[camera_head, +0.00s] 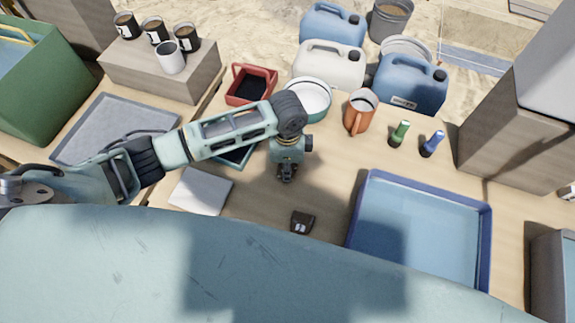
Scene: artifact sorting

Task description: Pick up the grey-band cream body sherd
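I cannot make out the grey-band cream body sherd in the head view; my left arm and its shadow cover part of the table. My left gripper (287,173) points down over the middle of the table, above the bare wood and to the right of a white slab (201,191). Its fingers are small and dark, so I cannot tell whether they are open or shut, or hold anything. A small dark block with a white label (302,222) lies on the table just in front of it. My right gripper is not in view.
A blue tray (486,235) lies at the right and a grey tray (72,153) at the left. Behind the gripper stand a red tray (236,95), a white-and-green bowl (310,97) and an orange jug (359,113). Green (399,133) and blue (432,144) handled tools stand right.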

